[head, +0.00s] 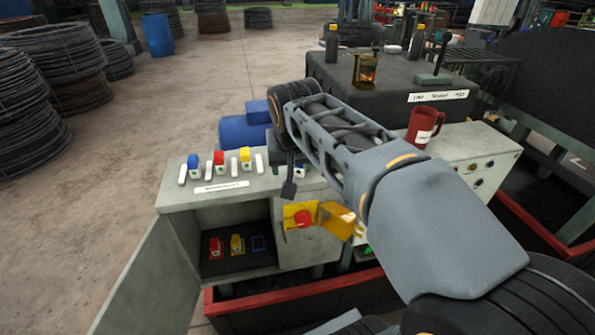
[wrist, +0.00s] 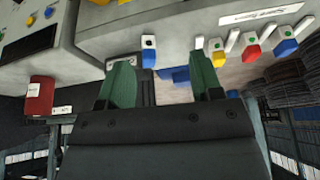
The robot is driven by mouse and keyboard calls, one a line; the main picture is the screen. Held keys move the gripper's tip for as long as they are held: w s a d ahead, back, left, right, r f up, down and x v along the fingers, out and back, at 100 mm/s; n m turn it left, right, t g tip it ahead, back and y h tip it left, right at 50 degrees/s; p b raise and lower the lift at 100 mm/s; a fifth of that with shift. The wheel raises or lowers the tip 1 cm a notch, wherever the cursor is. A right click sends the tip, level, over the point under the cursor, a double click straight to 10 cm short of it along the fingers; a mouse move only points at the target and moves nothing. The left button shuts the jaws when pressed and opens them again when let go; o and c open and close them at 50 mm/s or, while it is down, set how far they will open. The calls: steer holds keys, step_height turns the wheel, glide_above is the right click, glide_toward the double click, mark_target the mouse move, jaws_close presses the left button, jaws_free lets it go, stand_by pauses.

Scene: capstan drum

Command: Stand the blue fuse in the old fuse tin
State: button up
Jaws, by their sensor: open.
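My gripper (wrist: 160,65) is open, its two green fingers apart over the grey console. A blue fuse (wrist: 148,58) with a pale top stands upright on the console, in line with the gap between the fingertips and nearer the left finger. No contact shows. In the head view this blue fuse (head: 300,169) is partly hidden by my arm. Another blue fuse (head: 193,162) stands at the console's left end. A small brownish tin-like container (head: 365,70) stands on the dark cabinet behind; I cannot tell whether it is the old fuse tin.
Red (head: 218,159) and yellow (head: 245,156) fuses stand among white levers. Below, an open compartment holds a red fuse (head: 215,248), a yellow fuse (head: 237,244) and an empty blue-outlined place (head: 260,243). A red mug (head: 424,124) stands to the right. A yellow flap (head: 338,220) juts from the front.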

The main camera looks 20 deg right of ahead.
steer(key=w+d+m+h+b, duration=0.1)
steer(key=w+d+m+b, duration=0.2)
steer(key=w+d, duration=0.35)
steer(key=x, duration=0.4)
steer(key=p+x, duration=0.1)
steer(key=x, duration=0.3)
steer(key=w+a+x, duration=0.1)
steer(key=x, duration=0.3)
steer(key=shift+w+d, duration=0.1)
steer(key=shift+c, duration=0.3)
steer(key=c, duration=1)
steer(key=shift+r, duration=0.15)
steer(key=shift+c, duration=0.2)
